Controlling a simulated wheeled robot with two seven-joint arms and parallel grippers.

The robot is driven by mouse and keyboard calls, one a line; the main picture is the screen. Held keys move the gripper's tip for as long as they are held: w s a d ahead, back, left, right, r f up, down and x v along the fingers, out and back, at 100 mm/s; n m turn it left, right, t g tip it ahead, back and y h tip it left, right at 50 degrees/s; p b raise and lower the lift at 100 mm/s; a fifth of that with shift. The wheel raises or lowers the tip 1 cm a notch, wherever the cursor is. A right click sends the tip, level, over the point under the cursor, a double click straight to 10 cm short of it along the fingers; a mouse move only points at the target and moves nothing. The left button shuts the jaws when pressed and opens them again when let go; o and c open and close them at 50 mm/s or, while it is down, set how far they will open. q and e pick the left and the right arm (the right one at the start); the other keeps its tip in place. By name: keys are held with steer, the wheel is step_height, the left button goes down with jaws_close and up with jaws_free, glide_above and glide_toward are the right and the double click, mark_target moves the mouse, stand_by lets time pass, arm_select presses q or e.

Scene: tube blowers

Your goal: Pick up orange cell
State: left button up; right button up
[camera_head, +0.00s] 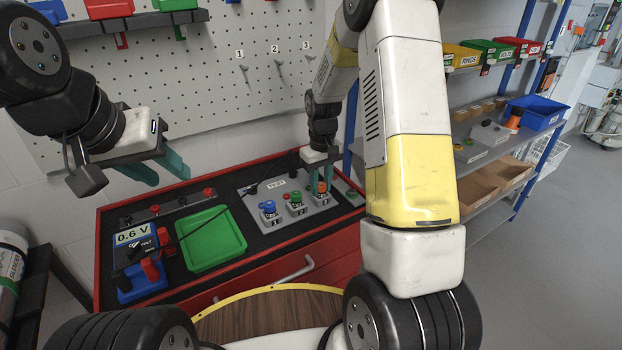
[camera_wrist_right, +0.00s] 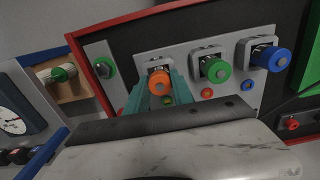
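The orange cell (camera_head: 320,187) sits upright at the right end of the grey test plate, in its holder. It also shows in the right wrist view (camera_wrist_right: 159,87). My right gripper (camera_head: 318,176) is over it, its teal fingers apart on either side of the orange top. I see no lift of the cell, and contact with the fingers is hard to judge. My left gripper (camera_head: 160,172) is open and empty, high over the left side of the bench.
A green cell (camera_head: 296,196) and a blue cell (camera_head: 268,207) stand in a row to the left. A green tray (camera_head: 212,238) and a blue voltage meter (camera_head: 140,250) lie further left. A pegboard (camera_head: 240,90) rises behind. Shelves stand right.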

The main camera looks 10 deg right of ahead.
jaws_close()
steer(key=shift+r, duration=0.15)
